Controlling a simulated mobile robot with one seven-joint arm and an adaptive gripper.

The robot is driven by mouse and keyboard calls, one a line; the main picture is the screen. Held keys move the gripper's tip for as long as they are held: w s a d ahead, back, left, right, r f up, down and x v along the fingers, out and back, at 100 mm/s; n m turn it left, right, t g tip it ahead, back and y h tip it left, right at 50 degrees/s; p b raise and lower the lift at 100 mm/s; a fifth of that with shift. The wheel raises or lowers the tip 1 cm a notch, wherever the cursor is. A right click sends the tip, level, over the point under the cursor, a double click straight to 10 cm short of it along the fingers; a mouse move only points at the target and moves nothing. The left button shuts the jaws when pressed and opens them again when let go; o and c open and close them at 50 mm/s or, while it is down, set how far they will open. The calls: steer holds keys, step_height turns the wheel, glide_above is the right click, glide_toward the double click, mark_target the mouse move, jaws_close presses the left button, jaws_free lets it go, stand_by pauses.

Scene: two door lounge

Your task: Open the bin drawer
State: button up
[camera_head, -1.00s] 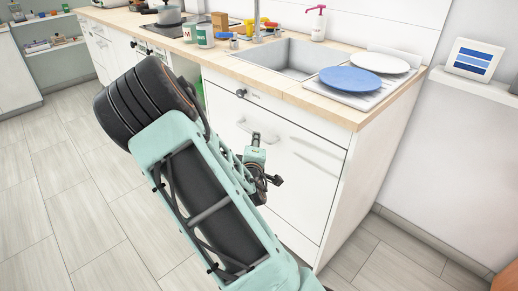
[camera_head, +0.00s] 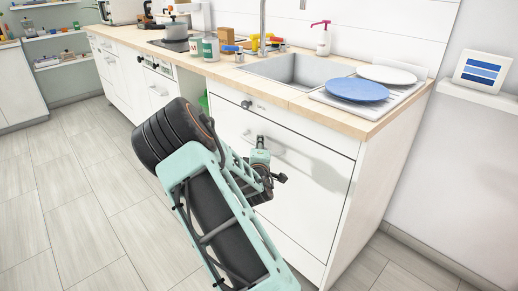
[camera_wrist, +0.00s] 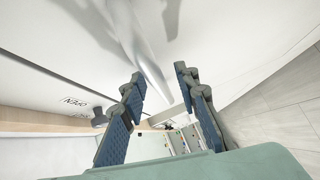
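The white drawer front (camera_head: 300,190) below the sink counter appears shut. Its pale bar handle (camera_head: 248,138) is partly hidden by my gripper (camera_head: 262,146). In the wrist view, my gripper (camera_wrist: 163,108) is open, with its two blue-padded fingers apart. The white handle (camera_wrist: 148,62) runs from the top of the picture down toward the gap between the fingers. No finger is clearly pressed on it. A dark knob (camera_head: 247,104) sits above the handle; in the wrist view, lettering reading "OPEN" (camera_wrist: 75,103) shows beside the knob (camera_wrist: 98,118).
The wooden counter (camera_head: 285,97) above holds a sink (camera_head: 290,70), a blue plate (camera_head: 357,89), a white plate (camera_head: 392,74) and a soap bottle (camera_head: 323,40). A wall (camera_head: 440,160) stands to the right. The tiled floor (camera_head: 80,200) at left is clear.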

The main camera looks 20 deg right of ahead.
steer(key=shift+w+d, duration=0.1)
steer(key=shift+w, duration=0.05)
jaws_close()
stand_by(0.4)
